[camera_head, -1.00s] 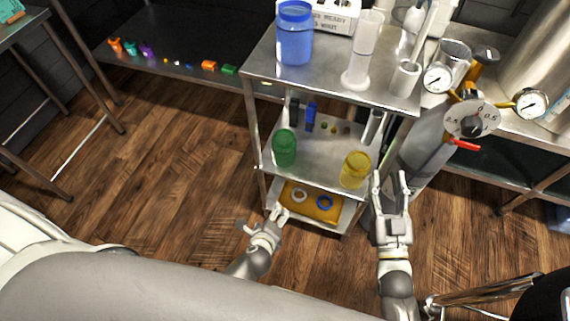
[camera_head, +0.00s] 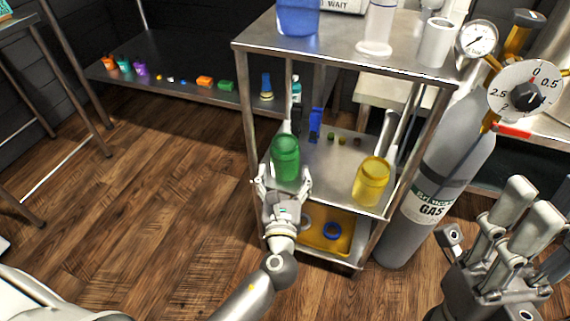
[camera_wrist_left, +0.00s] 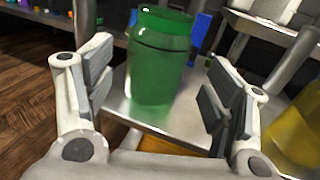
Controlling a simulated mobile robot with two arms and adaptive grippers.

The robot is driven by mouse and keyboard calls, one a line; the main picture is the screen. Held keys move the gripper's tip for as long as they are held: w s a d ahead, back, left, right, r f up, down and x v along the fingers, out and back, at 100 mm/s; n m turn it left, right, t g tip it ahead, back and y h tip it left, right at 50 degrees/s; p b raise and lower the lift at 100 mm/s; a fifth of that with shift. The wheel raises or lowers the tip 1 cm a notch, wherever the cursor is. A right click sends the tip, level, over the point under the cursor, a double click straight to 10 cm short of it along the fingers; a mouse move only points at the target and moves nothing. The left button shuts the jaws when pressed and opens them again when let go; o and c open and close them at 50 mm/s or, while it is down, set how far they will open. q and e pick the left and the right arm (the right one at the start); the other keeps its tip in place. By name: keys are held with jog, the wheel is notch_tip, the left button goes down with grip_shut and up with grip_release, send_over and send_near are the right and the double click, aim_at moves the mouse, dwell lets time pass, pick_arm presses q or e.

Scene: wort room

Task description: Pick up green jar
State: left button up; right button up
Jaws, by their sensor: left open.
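The green jar (camera_head: 285,158) stands upright on the middle shelf of the metal rack, near its left front corner. In the left wrist view the green jar (camera_wrist_left: 158,62) sits ahead, between and beyond the finger pads. My left gripper (camera_head: 284,186) is open and empty, just in front of the jar, with one finger toward each side; it also shows in the left wrist view (camera_wrist_left: 155,95). My right gripper (camera_head: 505,225) is large at the right edge of the head view, apart from the rack, with its fingers spread and nothing seen between them.
A yellow jar (camera_head: 371,181) stands right of the green jar on the same shelf (camera_head: 325,188). The top shelf (camera_head: 340,60) overhangs, and rack posts (camera_head: 250,115) flank the opening. A gas cylinder (camera_head: 432,185) stands at right.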

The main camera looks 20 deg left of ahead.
aim_at(286, 143)
pick_arm(q)
jog(key=b+x, duration=0.2)
jog(key=x, duration=0.5)
jog(key=shift+w+a, duration=0.15)
jog(key=shift+w, duration=0.15)
jog(key=c, duration=0.9)
jog(key=shift+r, duration=0.1)
